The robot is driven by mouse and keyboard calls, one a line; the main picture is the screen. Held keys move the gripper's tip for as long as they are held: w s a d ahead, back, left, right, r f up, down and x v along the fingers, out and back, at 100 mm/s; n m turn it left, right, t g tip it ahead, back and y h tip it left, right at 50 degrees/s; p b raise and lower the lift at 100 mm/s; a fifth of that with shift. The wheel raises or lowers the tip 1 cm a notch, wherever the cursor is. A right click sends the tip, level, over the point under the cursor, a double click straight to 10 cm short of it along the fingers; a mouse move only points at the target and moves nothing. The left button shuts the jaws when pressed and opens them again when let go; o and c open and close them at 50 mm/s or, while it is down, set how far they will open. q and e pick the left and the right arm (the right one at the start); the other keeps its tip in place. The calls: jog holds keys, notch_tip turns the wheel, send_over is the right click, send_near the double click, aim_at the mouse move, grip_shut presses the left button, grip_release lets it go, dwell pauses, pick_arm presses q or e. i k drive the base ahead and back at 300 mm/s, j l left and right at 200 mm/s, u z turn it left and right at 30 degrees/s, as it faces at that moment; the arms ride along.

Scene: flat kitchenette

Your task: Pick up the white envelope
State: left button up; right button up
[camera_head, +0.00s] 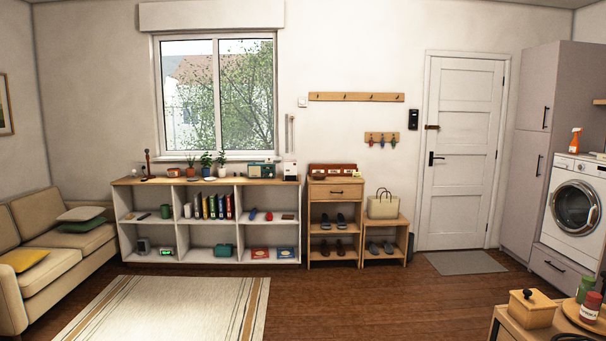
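I cannot make out a white envelope for certain. A reddish-brown rack (332,170) stands on top of the wooden shoe cabinet (335,214) against the far wall. Small pale items show at the rack, too small to tell whether one is an envelope. Neither of my grippers is in view.
A white open shelf (172,252) stands under the window, left of the cabinet. A bench (386,224) with a woven bag (382,205) is right of it. A beige sofa (50,262) is at left; a wooden box (531,310) is at lower right. The middle floor is clear.

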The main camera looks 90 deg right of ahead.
aim_at(290, 168)
jog(key=z, duration=2.65)
jog(key=i, duration=3.85)
jog(key=i+j+z, duration=0.15)
jog(key=i, duration=0.6)
